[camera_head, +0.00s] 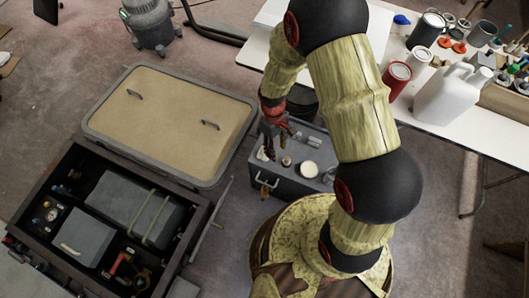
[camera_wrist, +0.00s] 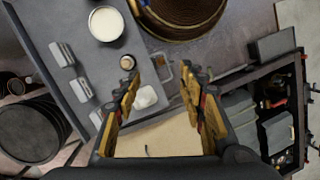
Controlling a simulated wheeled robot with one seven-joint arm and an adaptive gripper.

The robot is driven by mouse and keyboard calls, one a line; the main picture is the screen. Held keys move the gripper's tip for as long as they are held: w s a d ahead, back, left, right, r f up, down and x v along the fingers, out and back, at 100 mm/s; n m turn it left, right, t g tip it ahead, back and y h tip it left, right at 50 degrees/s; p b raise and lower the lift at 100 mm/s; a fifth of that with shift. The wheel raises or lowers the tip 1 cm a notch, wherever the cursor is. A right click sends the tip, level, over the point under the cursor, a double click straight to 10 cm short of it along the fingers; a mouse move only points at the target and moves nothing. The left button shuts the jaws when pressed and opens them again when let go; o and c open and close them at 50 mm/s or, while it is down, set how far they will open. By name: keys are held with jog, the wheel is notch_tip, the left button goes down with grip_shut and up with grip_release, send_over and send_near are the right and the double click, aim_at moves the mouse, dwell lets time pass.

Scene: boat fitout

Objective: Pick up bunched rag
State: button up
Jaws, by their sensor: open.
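A small white lump that looks like the bunched rag (camera_wrist: 147,97) lies near the edge of a grey box top (camera_wrist: 92,75) in the wrist view. In the head view the white lump (camera_head: 262,154) shows only as a small patch beside my gripper (camera_head: 270,143), on the grey box (camera_head: 295,187). In the wrist view my gripper (camera_wrist: 162,84) is open, with its yellow-and-black fingers spread. The lump appears between the fingers, nearer the left one. Nothing is held. I cannot tell the exact height of the fingertips above the lump.
A cream-topped round tin (camera_head: 309,170), a small jar (camera_head: 286,161) and grey blocks (camera_wrist: 63,53) share the box top. An open dark crate (camera_head: 190,225) and a beige-lined lid (camera_head: 160,115) lie left. A cluttered white table (camera_head: 440,115) stands right.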

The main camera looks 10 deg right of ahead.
notch_tip(320, 180, down, 10)
jog(key=w+a+n, duration=0.1)
jog(key=n, duration=0.3)
jog(key=w+n+t, duration=0.1)
jog(key=w, duration=0.1)
jog(key=w+a+f+n+t, duration=0.1)
jog(key=w, duration=0.2)
jog(key=w+f+n, duration=0.1)
jog(key=w, duration=0.2)
jog(key=shift+a+n+t+y, duration=0.25)
jog(key=shift+n+t+y, duration=0.05)
jog(key=shift+n+t, duration=0.1)
jog(key=shift+w+n, duration=0.3)
jog(key=shift+n, duration=0.2)
jog(key=shift+s+a+f+b, duration=0.15)
jog(key=shift+f+b, duration=0.65)
jog(key=shift+f, duration=1.15)
jog(key=shift+s+a+f+b, duration=0.15)
jog(key=shift+f+b, duration=0.6)
jog(key=shift+f, duration=1.2)
jog(key=c, duration=0.3)
jog(key=c, duration=0.8)
grip_shut()
